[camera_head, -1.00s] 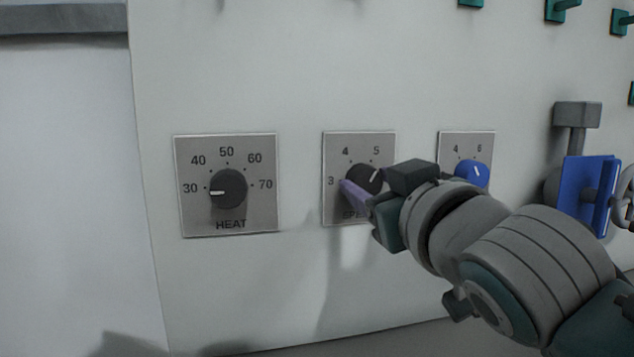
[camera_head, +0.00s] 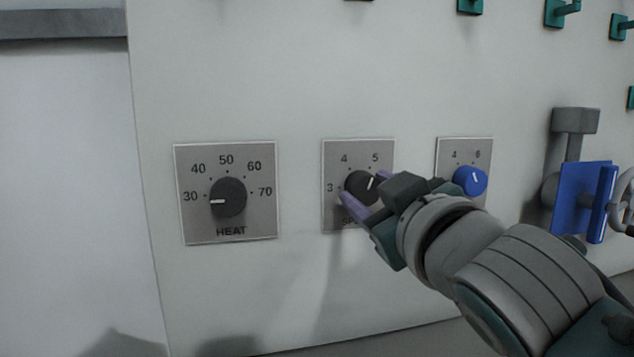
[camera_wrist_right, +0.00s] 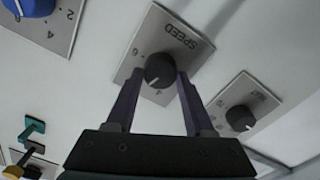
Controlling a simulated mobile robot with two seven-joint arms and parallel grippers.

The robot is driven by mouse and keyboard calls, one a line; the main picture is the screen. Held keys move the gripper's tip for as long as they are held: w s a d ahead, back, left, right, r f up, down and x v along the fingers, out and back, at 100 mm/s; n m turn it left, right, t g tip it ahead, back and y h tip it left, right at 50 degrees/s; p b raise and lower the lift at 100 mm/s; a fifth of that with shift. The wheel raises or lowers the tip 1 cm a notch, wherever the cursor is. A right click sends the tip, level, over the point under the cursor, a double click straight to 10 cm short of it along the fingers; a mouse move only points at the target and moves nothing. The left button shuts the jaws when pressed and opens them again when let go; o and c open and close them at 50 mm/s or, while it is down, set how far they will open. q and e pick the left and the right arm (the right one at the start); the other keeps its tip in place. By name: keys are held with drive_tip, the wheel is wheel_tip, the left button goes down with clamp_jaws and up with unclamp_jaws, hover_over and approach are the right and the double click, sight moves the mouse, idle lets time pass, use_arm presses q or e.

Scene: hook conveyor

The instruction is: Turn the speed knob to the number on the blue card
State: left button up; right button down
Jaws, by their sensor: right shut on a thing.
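The black speed knob (camera_head: 360,188) sits on a grey plate marked SPEED (camera_head: 335,160), the middle of three dial plates. In the right wrist view the knob (camera_wrist_right: 160,70) is between the two fingertips, and the SPEED label shows upside down. Part of the plate's right side and its label are hidden by the gripper. I see no card with a number on it. My left gripper is not in view.
A HEAT dial (camera_head: 228,197) is on the left, its pointer near 30. A blue knob (camera_head: 470,181) is close to my right wrist. A blue plate on a grey mount (camera_head: 585,200) stands at right. Teal hooks (camera_head: 556,12) are above.

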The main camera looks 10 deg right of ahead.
drive_tip(key=n+p, duration=0.1)
drive_tip(key=n, duration=0.3)
drive_tip(key=shift+n+p, duration=0.3)
drive_tip(key=shift+p, duration=0.05)
drive_tip(key=n+p, duration=0.1)
drive_tip(key=n, duration=0.2)
drive_tip(key=shift+a+n, duration=0.1)
drive_tip(key=shift+n, duration=0.7)
drive_tip(key=shift+f, duration=0.1)
drive_tip(key=shift+c, duration=1.4)
unclamp_jaws()
